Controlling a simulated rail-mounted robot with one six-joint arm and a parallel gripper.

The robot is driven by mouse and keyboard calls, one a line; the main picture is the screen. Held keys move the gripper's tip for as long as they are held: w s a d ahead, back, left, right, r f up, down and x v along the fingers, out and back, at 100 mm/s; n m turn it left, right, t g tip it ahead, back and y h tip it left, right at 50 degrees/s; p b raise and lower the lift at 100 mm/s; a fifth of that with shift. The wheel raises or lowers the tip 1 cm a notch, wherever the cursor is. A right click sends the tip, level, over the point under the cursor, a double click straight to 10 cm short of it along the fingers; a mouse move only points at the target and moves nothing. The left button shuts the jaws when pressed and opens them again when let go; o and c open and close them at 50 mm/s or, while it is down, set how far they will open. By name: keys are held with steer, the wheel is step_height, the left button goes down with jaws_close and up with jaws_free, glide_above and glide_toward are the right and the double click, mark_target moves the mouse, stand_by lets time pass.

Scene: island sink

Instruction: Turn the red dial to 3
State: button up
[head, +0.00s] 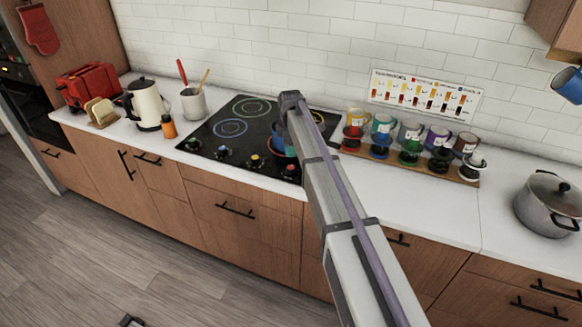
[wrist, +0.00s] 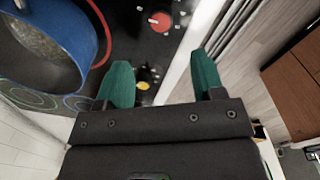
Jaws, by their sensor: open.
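The red dial (wrist: 161,22) shows in the wrist view on the black cooktop, beyond my fingertips and roughly in line with the gap between them. It also shows in the head view (head: 289,168) at the right end of the cooktop's front row. Small white marks lie around it; I cannot read its setting. My gripper (wrist: 161,62) is open and empty, its green fingers apart from the red dial. A yellow dial (wrist: 143,86) shows between the fingers.
A blue pot (wrist: 45,45) stands on the cooktop close to my left finger in the wrist view. The cooktop (head: 205,128) has several dials along its front edge. A wooden rack (head: 400,161) with several mugs stands to the right.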

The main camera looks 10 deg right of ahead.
mark_target(291, 168)
step_height(291, 168, down, 10)
steer(key=b, duration=0.9)
steer(key=shift+w+d+f, duration=0.1)
steer(key=c, duration=0.9)
